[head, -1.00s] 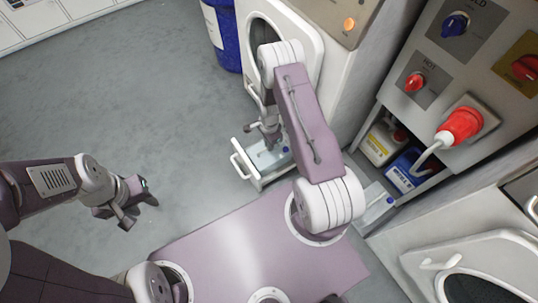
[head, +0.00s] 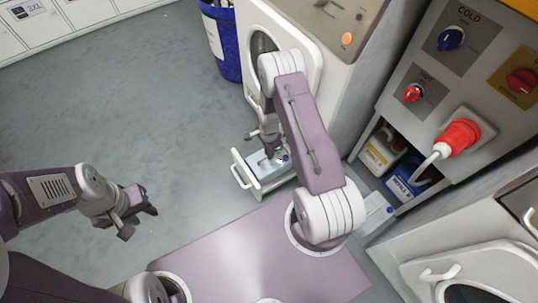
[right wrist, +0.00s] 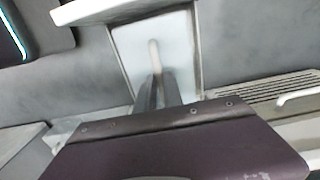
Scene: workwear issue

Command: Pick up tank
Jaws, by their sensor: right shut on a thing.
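The tank (head: 270,162) is a pale, bluish, flat-topped container. It lies in a pulled-out white drawer (head: 240,169) at the foot of the white machine. In the right wrist view the tank (right wrist: 128,48) has a raised pale bar (right wrist: 154,56) along its top. My right gripper (right wrist: 158,88) is shut on the tank at this bar; in the head view my arm partly hides the grip. The tank appears still within the drawer walls. My left gripper (head: 145,203) hangs over the floor at the left, away from the tank; its jaw gap is unclear.
A blue bin (head: 226,48) stands beside the white machine (head: 300,28). Under the control panel (head: 415,60), a yellow-labelled (head: 378,156) and a blue-labelled container (head: 405,182) sit in a recess. Another machine door (head: 470,270) is at lower right. The grey floor at left is clear.

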